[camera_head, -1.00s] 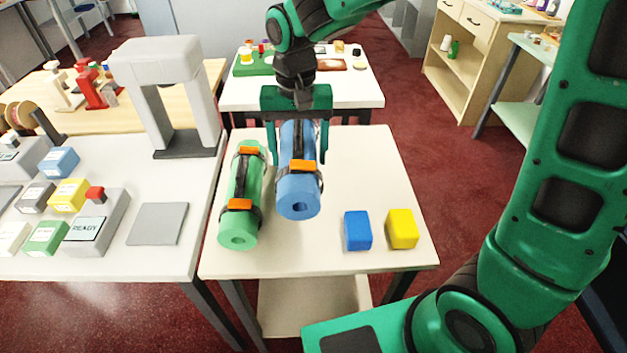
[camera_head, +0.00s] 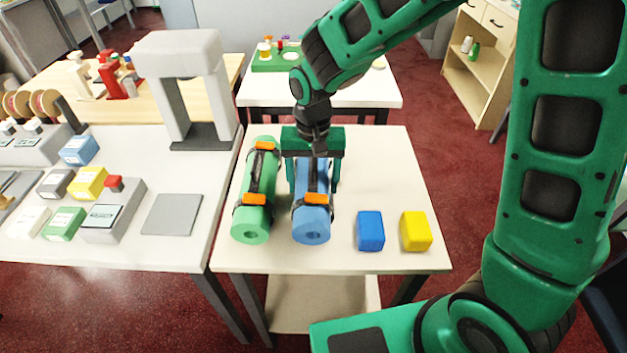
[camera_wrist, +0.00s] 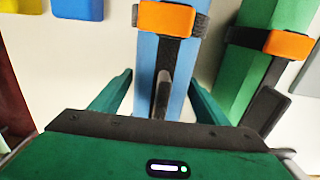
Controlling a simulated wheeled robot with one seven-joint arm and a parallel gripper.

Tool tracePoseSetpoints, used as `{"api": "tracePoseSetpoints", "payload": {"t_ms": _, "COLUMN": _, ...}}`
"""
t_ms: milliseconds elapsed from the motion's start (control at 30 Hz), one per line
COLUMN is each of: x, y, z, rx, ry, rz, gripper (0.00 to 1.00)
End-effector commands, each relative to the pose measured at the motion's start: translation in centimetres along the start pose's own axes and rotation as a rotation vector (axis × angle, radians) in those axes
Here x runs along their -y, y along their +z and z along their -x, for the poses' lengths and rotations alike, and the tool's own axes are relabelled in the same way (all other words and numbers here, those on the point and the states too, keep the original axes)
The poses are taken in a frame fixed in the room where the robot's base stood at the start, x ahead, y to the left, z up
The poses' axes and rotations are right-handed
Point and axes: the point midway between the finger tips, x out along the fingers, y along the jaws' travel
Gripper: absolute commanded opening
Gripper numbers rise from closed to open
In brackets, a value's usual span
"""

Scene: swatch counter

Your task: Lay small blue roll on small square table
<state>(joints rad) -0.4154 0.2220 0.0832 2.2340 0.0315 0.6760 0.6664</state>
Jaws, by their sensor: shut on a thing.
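The small blue roll (camera_head: 312,222) lies on the white square table (camera_head: 400,165), beside a green roll, with its holed end toward the front. It has dark straps with an orange buckle. My gripper (camera_head: 312,185) reaches down over it from behind, with one finger on each side. My gripper is shut on the blue roll. In the wrist view the blue roll (camera_wrist: 165,75) runs between the two green fingers. Whether the roll's underside fully touches the table is hard to tell.
A green strapped roll (camera_head: 253,215) lies close on the left. A blue block (camera_head: 370,230) and a yellow block (camera_head: 415,231) stand at the front right. The left counter holds a grey pad (camera_head: 172,215) and a white arch (camera_head: 180,50).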

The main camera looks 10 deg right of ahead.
Motion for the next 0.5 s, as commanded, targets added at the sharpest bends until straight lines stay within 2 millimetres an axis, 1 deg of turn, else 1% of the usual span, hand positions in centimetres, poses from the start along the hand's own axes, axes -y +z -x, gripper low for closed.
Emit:
{"api": "tracePoseSetpoints", "payload": {"t_ms": 33, "x": -0.01, "y": 0.01, "z": -0.25, "rx": 0.000, "ry": 0.000, "rz": 0.000, "gripper": 0.40}}
{"api": "tracePoseSetpoints", "payload": {"t_ms": 333, "x": -0.02, "y": -0.03, "z": -0.40, "rx": -0.001, "ry": 0.000, "rz": -0.001, "gripper": 0.40}}
{"api": "tracePoseSetpoints", "payload": {"t_ms": 367, "x": -0.02, "y": -0.02, "z": -0.45, "rx": -0.001, "ry": 0.000, "rz": -0.001, "gripper": 0.71}}
{"api": "tracePoseSetpoints", "payload": {"t_ms": 400, "x": -0.02, "y": -0.03, "z": -0.42, "rx": -0.001, "ry": -0.001, "rz": -0.001, "gripper": 0.81}}
{"api": "tracePoseSetpoints", "payload": {"t_ms": 433, "x": -0.02, "y": -0.03, "z": -0.42, "rx": -0.001, "ry": -0.001, "rz": -0.001, "gripper": 0.87}}
{"api": "tracePoseSetpoints", "payload": {"t_ms": 500, "x": -0.03, "y": -0.03, "z": -0.41, "rx": -0.001, "ry": -0.001, "rz": -0.001, "gripper": 0.87}}
